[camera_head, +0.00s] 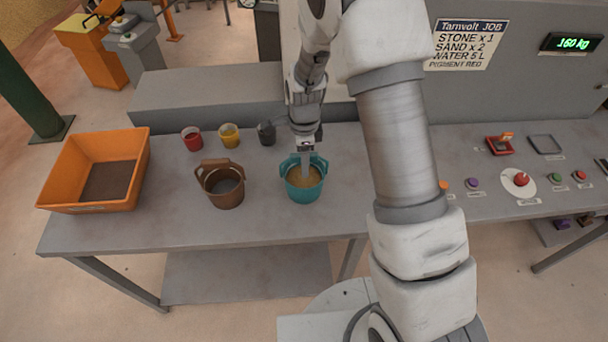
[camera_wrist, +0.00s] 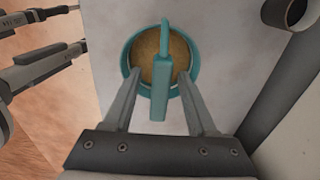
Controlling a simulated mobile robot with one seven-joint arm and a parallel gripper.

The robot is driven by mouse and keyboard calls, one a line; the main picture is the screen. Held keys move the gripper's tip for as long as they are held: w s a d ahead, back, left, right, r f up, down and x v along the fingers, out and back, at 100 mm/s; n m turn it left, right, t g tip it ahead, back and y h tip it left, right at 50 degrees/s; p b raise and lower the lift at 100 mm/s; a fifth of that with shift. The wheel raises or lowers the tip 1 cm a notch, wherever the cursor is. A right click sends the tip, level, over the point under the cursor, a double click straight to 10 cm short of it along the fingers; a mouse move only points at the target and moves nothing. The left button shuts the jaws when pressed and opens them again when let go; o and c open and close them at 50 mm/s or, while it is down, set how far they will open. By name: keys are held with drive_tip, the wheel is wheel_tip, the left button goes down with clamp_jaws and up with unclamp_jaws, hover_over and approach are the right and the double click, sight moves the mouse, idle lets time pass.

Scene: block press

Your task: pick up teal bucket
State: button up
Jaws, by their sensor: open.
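The teal bucket (camera_head: 304,190) stands upright on the grey table, with sandy yellow-brown material inside. In the wrist view the teal bucket (camera_wrist: 194,75) is seen from above, with a teal handle or grip (camera_wrist: 160,85) across its opening. My gripper (camera_head: 305,163) is over the bucket, pointing down. In the wrist view its fingers (camera_wrist: 158,76) are apart, one on each side of the teal grip, with gaps between. Whether the fingertips are level with the grip or above it I cannot tell.
A brown bucket (camera_head: 222,187) stands just left of the teal one. Red (camera_head: 192,139), yellow (camera_head: 229,136) and dark (camera_head: 266,134) cups stand behind. An orange crate (camera_head: 136,170) is at the table's left end. Buttons and a red knob (camera_head: 521,179) are at the right.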

drive_tip(key=shift+f, duration=0.85)
clamp_jaws()
idle(0.8)
